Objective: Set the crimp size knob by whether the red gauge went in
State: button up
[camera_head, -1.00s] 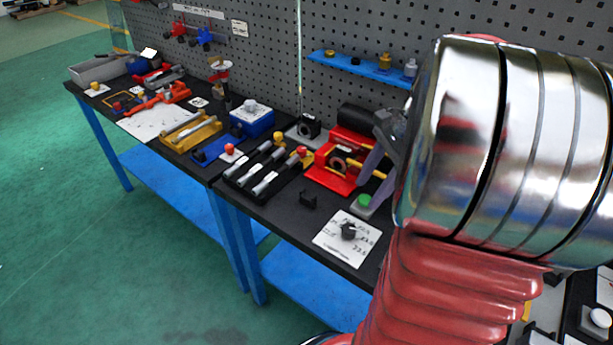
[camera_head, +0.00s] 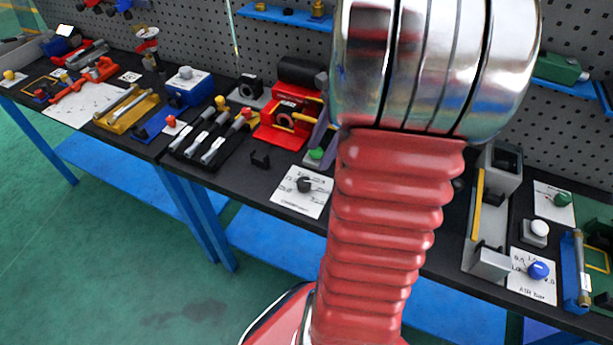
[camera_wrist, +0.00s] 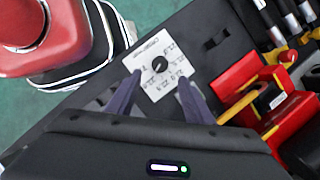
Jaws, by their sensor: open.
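The crimp size knob is a black knob (camera_head: 304,184) on a white printed card (camera_head: 288,198) at the table's front. In the wrist view the knob (camera_wrist: 160,64) sits on its card (camera_wrist: 150,53), just beyond and between my fingertips. My gripper (camera_wrist: 158,80) is open and empty, its two dark fingers over the card. In the head view my arm hides most of it. A red-tipped gauge (camera_head: 245,113) lies in the dark rack left of the red crimp machine (camera_head: 270,137). The pointer's exact setting is too small to read.
A green button (camera_head: 316,153) stands right behind the card. Further right are a grey fixture (camera_head: 487,262), a blue knob (camera_head: 538,270) and a white button (camera_head: 539,228). A yellow-tipped gauge (camera_head: 220,103) shares the rack.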

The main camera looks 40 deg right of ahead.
aim_at(305, 181)
jog(key=x, duration=0.9)
jog(key=shift+a+f, duration=0.1)
jog(key=shift+f, duration=0.3)
jog(key=shift+c, duration=0.5)
jog(key=c, duration=0.9)
